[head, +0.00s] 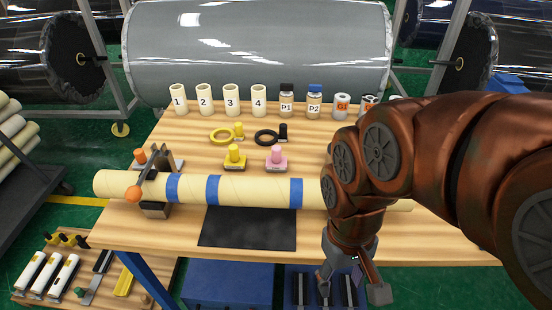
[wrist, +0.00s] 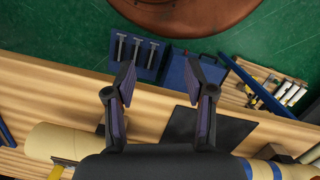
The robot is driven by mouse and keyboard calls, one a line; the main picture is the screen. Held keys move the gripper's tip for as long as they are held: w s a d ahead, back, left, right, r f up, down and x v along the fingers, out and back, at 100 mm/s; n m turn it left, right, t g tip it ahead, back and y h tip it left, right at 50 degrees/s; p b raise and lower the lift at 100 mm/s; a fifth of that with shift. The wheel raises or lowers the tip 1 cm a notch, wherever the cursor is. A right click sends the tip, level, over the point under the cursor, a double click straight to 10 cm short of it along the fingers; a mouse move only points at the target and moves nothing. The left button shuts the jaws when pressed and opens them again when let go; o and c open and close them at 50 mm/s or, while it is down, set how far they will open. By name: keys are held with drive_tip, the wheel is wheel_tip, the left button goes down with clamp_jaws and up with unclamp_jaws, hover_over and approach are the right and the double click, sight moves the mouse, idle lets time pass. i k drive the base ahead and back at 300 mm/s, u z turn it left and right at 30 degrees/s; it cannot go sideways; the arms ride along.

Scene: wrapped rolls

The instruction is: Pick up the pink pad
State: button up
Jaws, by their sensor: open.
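The pink pad (head: 276,161) stands upright on the wooden table behind the long cardboard tube, with a round pink knob on a small block base. It is right of a similar yellow pad (head: 235,158). My gripper (head: 351,287) is open and empty, low at the table's front edge, in front of the tube and to the right of the pink pad. In the wrist view my gripper (wrist: 160,78) shows both fingers spread, with the table edge and floor beyond them. The pink pad does not show in the wrist view.
The tube (head: 250,189) with blue bands lies across the table between my gripper and the pad. A black mat (head: 248,228) lies in front of it. Yellow (head: 221,136) and black (head: 266,137) rings lie behind the pads. Numbered cups (head: 231,101) and jars (head: 314,104) line the back.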

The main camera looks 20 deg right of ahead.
sight(275, 163)
drive_tip(key=z, duration=2.1)
drive_tip(key=k, duration=1.35)
drive_tip(key=u, duration=2.1)
drive_tip(key=i, duration=1)
drive_tip(key=u, duration=0.05)
